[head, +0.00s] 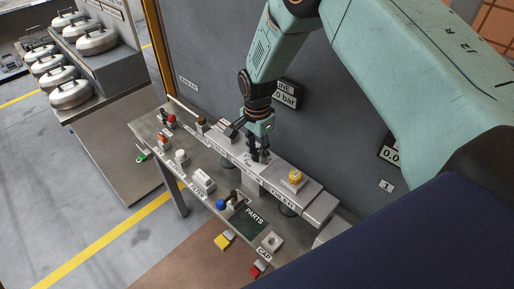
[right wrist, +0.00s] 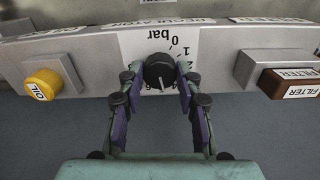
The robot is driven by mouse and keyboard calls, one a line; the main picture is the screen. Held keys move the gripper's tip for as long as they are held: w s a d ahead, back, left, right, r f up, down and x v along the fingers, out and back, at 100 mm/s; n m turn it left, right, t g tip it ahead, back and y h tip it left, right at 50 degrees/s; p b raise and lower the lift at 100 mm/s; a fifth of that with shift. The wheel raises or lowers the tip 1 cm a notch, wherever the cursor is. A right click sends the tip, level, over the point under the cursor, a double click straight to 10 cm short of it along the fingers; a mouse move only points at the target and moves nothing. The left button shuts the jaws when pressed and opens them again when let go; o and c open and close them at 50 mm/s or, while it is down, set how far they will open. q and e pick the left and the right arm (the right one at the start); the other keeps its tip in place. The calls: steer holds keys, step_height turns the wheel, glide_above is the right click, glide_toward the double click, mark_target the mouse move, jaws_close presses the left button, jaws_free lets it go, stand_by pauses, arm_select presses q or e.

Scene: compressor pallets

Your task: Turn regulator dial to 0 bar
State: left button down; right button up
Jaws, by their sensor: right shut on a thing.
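The regulator dial (right wrist: 159,71) is a black round knob on a white scale plate (right wrist: 133,41) in the right wrist view. The scale appears upside down there, with "0 bar" above the dial and 1 and 2 to its right. A pale mark on the dial points down in that view, away from the 0. My right gripper (right wrist: 158,80) has one finger on each side of the dial and is shut on it. In the head view my right gripper (head: 258,152) is over the bench ledge and hides the dial. My left gripper is not in view.
A yellow OIL cap (right wrist: 43,84) and a brown FILTER block (right wrist: 290,83) flank the dial. A "bar" display (head: 287,95) on the wall is partly hidden by my arm. The bench holds a blue-knobbed lever (head: 221,204) and a PARTS area (head: 249,222).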

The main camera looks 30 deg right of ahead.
steer(key=n, duration=0.3)
steer(key=shift+w+r+n, duration=0.2)
steer(key=shift+n, duration=0.1)
steer(key=n, duration=0.3)
steer(key=shift+d+n, duration=0.1)
steer(key=shift+n, duration=0.2)
steer(key=n, duration=0.3)
steer(key=shift+n, duration=0.4)
steer(key=n, duration=0.4)
steer(key=n+b, duration=0.1)
steer(key=n, duration=0.5)
steer(key=shift+w+n, duration=0.1)
steer(key=shift+n, duration=0.3)
steer(key=n, duration=0.5)
steer(key=shift+r+n, duration=0.1)
steer(key=shift+n, duration=0.3)
